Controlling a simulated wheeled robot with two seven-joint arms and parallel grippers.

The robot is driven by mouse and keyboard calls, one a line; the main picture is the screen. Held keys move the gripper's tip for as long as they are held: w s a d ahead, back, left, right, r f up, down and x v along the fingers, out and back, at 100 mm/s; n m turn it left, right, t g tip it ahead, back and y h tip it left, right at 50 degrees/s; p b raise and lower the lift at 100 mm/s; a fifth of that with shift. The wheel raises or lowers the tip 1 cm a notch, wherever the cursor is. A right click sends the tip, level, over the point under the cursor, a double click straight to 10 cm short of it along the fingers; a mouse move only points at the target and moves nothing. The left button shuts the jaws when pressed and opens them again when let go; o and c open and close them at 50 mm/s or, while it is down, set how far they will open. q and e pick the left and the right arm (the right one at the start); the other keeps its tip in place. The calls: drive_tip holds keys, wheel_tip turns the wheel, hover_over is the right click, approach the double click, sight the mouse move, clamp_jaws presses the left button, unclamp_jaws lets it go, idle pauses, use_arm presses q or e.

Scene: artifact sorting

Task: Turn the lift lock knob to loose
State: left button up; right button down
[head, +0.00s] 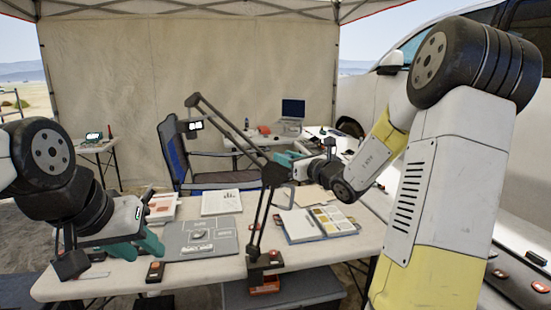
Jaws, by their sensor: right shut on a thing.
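A dark jointed stand arm (233,131) rises from a clamp at the table's front edge, bends at an elbow joint (274,175), and slopes up to the left. The lift lock knob cannot be made out clearly; it may be small or hidden at the elbow. My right gripper (288,159) has teal fingers beside and just behind the elbow. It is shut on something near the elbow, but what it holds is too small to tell. My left gripper (150,242) is low over the table's left end, apart from the stand; its finger gap is unclear.
The table (215,272) bears a grey mat (228,240), papers (222,202), an open binder (300,228) and small dark devices (155,271). A blue chair (172,150) stands behind it. Another table with a laptop (293,109) is farther back.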

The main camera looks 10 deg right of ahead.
drive_tip(key=shift+w+r+n+g+y, duration=0.1)
drive_tip(key=shift+n+g+y, duration=0.6)
drive_tip(key=shift+n+y, duration=0.4)
drive_tip(key=shift+n+g+y, duration=1.2)
drive_tip(key=shift+g+y, duration=0.3)
drive_tip(key=shift+y, duration=0.3)
drive_tip(key=c, duration=1.1)
unclamp_jaws()
drive_tip(key=shift+o, duration=0.2)
drive_tip(key=v, duration=0.8)
drive_tip(key=shift+a, duration=0.1)
